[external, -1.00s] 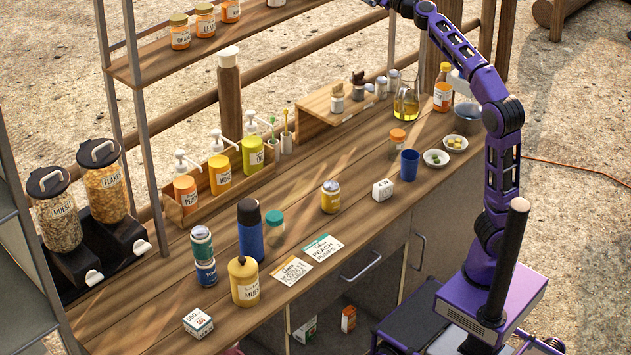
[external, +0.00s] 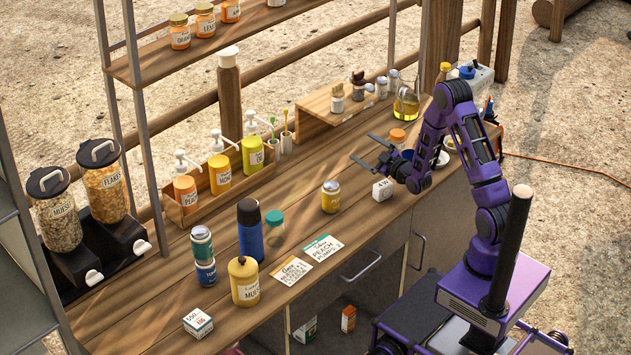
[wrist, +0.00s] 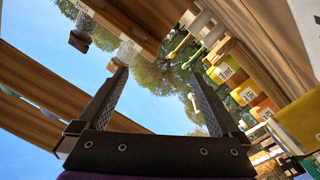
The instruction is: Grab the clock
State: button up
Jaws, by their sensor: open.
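A small white box with dark digits (external: 383,190), seemingly the clock, stands on the wooden counter near its front edge in the external view. My gripper (external: 362,148) is open and empty above the counter, up and left of the clock in that view, with its fingers pointing left. In the wrist view my gripper (wrist: 156,76) shows two dark fingers spread wide with nothing between them. I cannot make out the clock in the wrist view.
A yellow jar (external: 330,197) stands left of the clock. An orange-capped jar (external: 398,138) is behind my gripper. Pump bottles (external: 219,172) stand in a wooden rack along the back. Bare counter (external: 345,240) lies in front of the yellow jar.

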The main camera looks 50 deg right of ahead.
aim_at(387, 188)
jog(key=s+a+r+t+y, duration=0.1)
jog(key=s+a+r+t, duration=0.1)
jog(key=s+a, duration=0.3)
jog(key=s+a+r+t+y, duration=0.1)
jog(key=s+a+r+t, duration=0.15)
jog(key=s, duration=0.55)
jog(key=d+f+m+g+h, duration=0.1)
jog(key=f+m, duration=0.1)
jog(key=f, duration=0.2)
jog(key=s+d+f+m+g+h, duration=0.1)
jog(key=d+f+m+g, duration=0.1)
jog(key=f+m, duration=0.1)
jog(key=s+d+f+m+g+h, duration=0.1)
jog(key=f+m+h, duration=0.1)
jog(key=f, duration=0.4)
jog(key=shift+s+d+m+g+b, duration=0.1)
jog(key=shift+d+m+g+b, duration=0.15)
jog(key=shift+m+g+b, duration=0.1)
jog(key=shift+d+f, duration=0.1)
jog(key=shift+f, duration=0.25)
jog(key=w, duration=0.2)
jog(key=w+d, duration=0.1)
jog(key=w, duration=0.1)
jog(key=w+p, duration=0.1)
jog(key=w, duration=0.2)
jog(key=shift+d, duration=0.25)
jog(key=c, duration=1.4)
